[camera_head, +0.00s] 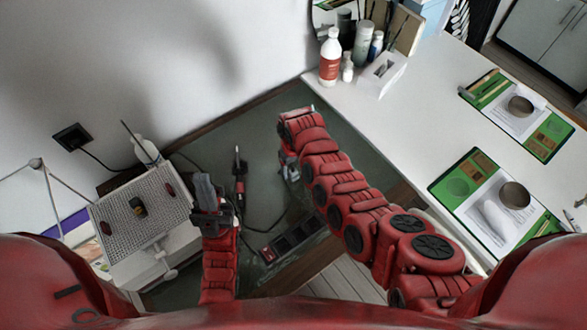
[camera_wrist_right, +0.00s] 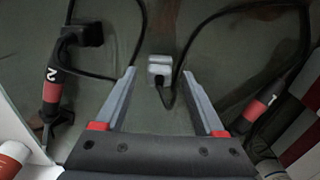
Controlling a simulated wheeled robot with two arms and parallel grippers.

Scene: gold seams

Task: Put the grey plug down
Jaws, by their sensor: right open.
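The grey plug (camera_wrist_right: 159,70), a small light-grey block with a dark cable, lies on the dark green surface in the right wrist view. It appears between and slightly beyond the two fingertips of my right gripper (camera_wrist_right: 159,76). The fingers are spread, with visible gaps on both sides of the plug. In the head view my right gripper (camera_head: 288,168) is low over the green surface, and I cannot make out the plug there. My left gripper (camera_head: 207,192) is at the perforated table's right edge; its finger gap is unclear.
A dark power strip (camera_head: 298,236) is near the front. The perforated table (camera_head: 112,208) stands left; a white worktop (camera_head: 420,120) is right.

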